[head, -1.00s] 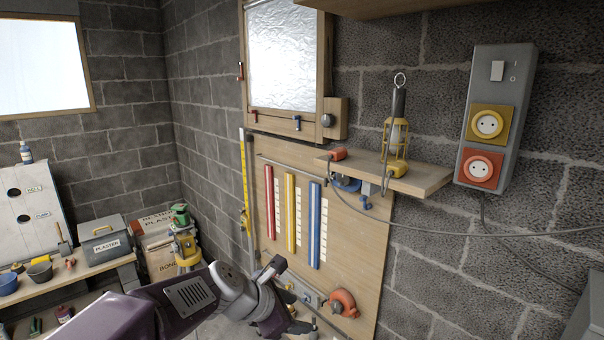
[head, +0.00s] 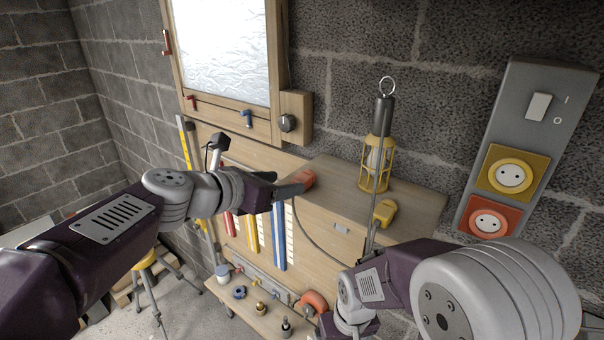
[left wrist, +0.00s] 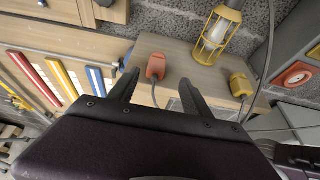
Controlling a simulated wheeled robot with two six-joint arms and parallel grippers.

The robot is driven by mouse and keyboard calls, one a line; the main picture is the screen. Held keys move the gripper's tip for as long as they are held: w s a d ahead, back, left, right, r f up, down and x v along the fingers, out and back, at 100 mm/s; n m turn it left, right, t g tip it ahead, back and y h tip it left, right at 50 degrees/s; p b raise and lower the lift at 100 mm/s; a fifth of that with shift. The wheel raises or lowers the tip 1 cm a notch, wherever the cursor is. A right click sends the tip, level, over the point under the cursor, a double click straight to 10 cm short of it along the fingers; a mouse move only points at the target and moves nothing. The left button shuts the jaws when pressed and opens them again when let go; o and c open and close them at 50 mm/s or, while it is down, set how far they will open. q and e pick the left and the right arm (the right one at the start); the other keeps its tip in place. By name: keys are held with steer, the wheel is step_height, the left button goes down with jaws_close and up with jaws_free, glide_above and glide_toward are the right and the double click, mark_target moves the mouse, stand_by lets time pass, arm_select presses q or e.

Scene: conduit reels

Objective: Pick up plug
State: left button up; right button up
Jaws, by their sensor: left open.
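An orange-red plug (head: 306,179) with a grey cable lies at the left end of a wooden wall shelf. A yellow plug (head: 385,212) lies further right on the same shelf. My left gripper (head: 297,187) is open and empty, with its fingertips close to the orange-red plug. In the left wrist view the orange-red plug (left wrist: 156,66) shows just beyond the two spread fingers, between their tips; I see no contact. The yellow plug (left wrist: 240,84) lies right of the fingers there. My right gripper (head: 348,325) is low in the head view, mostly hidden behind its own wrist.
A caged yellow lamp (head: 377,160) stands on the shelf (head: 330,205) behind the plugs. A grey panel (head: 522,135) with a yellow socket (head: 513,174) and a red socket (head: 486,222) is on the wall at right. A low bench (head: 250,312) with small parts lies below.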

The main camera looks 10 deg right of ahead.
mark_target(298, 179)
arm_select(q)
steer(key=x, duration=0.3)
steer(key=shift+w+d+f+p, duration=0.2)
steer(key=shift+w+d+p, duration=0.1)
steer(key=shift+p, duration=0.1)
steer(key=shift+w+f, duration=0.1)
steer(key=shift+w, duration=0.15)
steer(key=p+x, duration=0.1)
steer(key=x, duration=0.2)
steer(key=shift+w+d+f+p, duration=0.1)
steer(key=shift+w+d+p, duration=0.05)
steer(key=shift+w+p, duration=0.15)
steer(key=shift+w+d+f, duration=0.15)
steer(key=shift+d+f, duration=0.1)
steer(key=shift+d, duration=0.2)
steer(key=shift+w, duration=0.15)
steer(key=shift+c, duration=0.6)
steer(key=c, duration=1.1)
steer(key=shift+a, duration=0.1)
jaws_close()
step_height(298, 179, up, 5)
steer(key=shift+r+p, duration=0.1)
steer(key=shift+p, duration=0.95)
step_height(298, 179, up, 5)
steer(key=shift+f, duration=0.1)
